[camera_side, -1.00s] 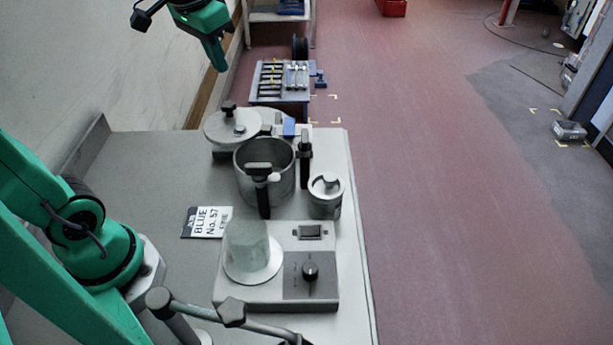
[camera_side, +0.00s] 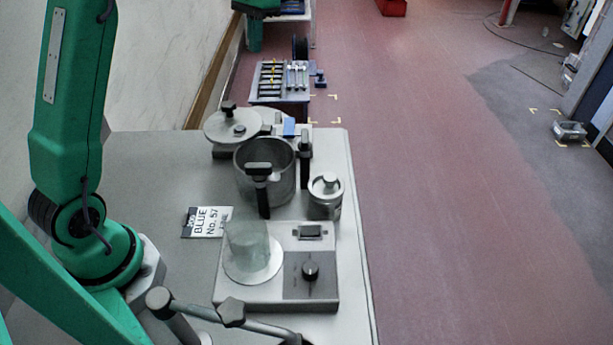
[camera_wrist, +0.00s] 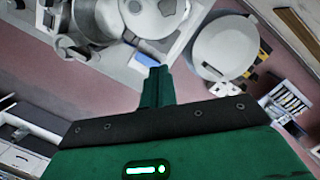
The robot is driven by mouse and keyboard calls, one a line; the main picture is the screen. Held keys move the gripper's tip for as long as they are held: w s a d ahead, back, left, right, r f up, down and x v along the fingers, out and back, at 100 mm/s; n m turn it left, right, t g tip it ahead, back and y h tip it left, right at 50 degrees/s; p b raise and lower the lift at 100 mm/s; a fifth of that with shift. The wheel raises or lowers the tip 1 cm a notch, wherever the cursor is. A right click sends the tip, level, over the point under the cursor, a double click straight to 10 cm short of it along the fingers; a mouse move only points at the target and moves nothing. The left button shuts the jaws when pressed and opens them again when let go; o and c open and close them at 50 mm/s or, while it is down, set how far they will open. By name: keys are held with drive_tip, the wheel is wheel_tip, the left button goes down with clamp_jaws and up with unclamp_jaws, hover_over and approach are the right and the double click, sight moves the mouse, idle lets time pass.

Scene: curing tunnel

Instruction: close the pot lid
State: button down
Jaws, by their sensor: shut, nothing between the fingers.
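The grey metal pot (camera_side: 283,185) stands open on the bench in the side view, with black handles at its front and right. The pot lid (camera_side: 213,127), a grey disc with a black knob, sits off the pot, just behind and left of its rim. I cannot tell what supports it. The wrist view shows part of the pot (camera_wrist: 92,22) and the lid (camera_wrist: 150,20) at the top edge. My gripper (camera_side: 255,45) is high beyond the lid, partly cut off by the top edge. Its fingers (camera_wrist: 156,72) are shut, empty and apart from the lid.
A small lidded canister (camera_side: 326,206) stands right of the pot. A grey device (camera_side: 300,290) with a translucent cup (camera_side: 247,243) is in front, and a label card (camera_side: 207,222) lies left. A tool rack (camera_side: 280,82) stands behind the bench.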

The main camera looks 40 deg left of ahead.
drive_tip(key=shift+g, duration=0.4)
drive_tip(key=shift+w+a+f, duration=1.1)
drive_tip(key=shift+a+f, duration=0.1)
drive_tip(key=shift+f, duration=0.2)
drive_tip(key=shift+f, duration=0.2)
hover_over(239, 111)
drive_tip(key=w, duration=0.1)
drive_tip(key=shift+w+a+f+x, duration=0.1)
drive_tip(key=shift+w+x, duration=0.2)
drive_tip(key=shift+x, duration=1.2)
drive_tip(key=shift+w+a+f+x, duration=0.1)
drive_tip(key=shift+w+x, duration=0.25)
drive_tip(key=shift+x, duration=1.2)
drive_tip(key=shift+w+a+x, duration=0.1)
drive_tip(key=shift+w+x, duration=0.2)
drive_tip(key=shift+x, duration=1.2)
